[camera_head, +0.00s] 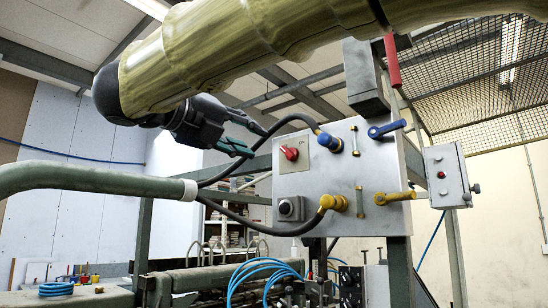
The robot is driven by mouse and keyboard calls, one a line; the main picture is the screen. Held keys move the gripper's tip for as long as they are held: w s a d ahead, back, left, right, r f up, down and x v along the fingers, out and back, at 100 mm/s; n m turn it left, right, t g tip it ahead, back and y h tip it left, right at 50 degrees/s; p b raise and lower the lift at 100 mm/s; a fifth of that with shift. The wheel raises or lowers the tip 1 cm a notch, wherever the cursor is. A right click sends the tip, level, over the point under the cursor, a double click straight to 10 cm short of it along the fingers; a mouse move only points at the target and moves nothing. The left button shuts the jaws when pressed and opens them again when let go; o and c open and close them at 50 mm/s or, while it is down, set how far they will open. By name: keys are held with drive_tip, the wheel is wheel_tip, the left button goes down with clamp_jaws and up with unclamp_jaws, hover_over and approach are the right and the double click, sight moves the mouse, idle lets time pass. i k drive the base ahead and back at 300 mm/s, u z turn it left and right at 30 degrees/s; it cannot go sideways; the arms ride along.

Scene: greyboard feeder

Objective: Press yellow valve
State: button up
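The yellow valve (396,197) is a lever handle at the lower right of a grey metal control panel (315,185). It lies nearly level, pointing right past the panel's edge. My gripper (256,143) is left of the panel's upper part, up and to the left of the yellow valve. Its two fingers look spread apart with nothing between them. A clear gap in the picture separates it from the valve; the depth between them is hard to tell.
A blue valve lever (387,129) sits above the yellow one. A red switch (290,153), a blue hose fitting (330,142) and a yellow hose fitting (333,202) are also on the panel. Black hoses curve left from the fittings. A grey switch box (446,175) stands at right.

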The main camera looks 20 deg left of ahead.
sight(381, 199)
drive_tip(key=k, duration=1)
